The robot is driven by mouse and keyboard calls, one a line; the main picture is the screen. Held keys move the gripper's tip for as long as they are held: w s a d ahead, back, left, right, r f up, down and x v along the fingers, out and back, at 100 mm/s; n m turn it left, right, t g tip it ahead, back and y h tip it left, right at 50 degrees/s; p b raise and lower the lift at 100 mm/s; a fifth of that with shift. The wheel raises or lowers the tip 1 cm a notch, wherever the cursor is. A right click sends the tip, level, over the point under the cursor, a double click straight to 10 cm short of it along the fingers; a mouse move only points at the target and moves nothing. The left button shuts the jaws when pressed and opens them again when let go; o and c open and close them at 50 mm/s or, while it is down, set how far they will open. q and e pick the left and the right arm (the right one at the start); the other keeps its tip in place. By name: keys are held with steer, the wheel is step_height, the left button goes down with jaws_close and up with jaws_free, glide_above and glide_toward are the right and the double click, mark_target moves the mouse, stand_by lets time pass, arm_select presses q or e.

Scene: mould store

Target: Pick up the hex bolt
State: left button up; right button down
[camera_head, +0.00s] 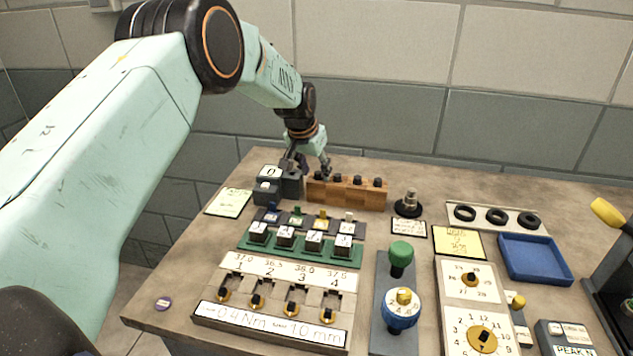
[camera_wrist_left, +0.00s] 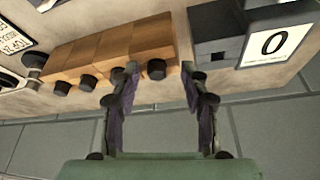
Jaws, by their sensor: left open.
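A wooden block (camera_head: 345,194) stands at the back of the table, with several dark bolt-like heads along its top. It also shows in the left wrist view (camera_wrist_left: 105,55). The heads are too small and dark to tell which is the hex bolt. My left gripper (camera_head: 309,170) is open at the block's left end. In the left wrist view, the endmost dark head (camera_wrist_left: 156,69) appears between the spread fingertips of the left gripper (camera_wrist_left: 160,70), with gaps on both sides. Contact does not show.
A dark grey box with a "0" label (camera_head: 270,173) stands close left of the gripper. A metal post on a black base (camera_head: 408,204) is right of the block.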

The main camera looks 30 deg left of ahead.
arm_select(q)
steer(key=shift+w+d+r, duration=0.1)
steer(key=shift+w+d, duration=0.05)
steer(key=shift+d, duration=0.15)
steer(key=shift+c, duration=0.8)
steer(key=shift+s+a, duration=0.2)
steer(key=c, duration=0.4)
steer(key=shift+w+d, duration=0.15)
steer(key=shift+d, duration=0.05)
jaws_close()
steer(key=shift+a, duration=0.15)
step_height(320, 180, up, 18)
steer(key=p, duration=0.8)
steer(key=shift+f+p, duration=0.2)
steer(key=shift+p, duration=0.1)
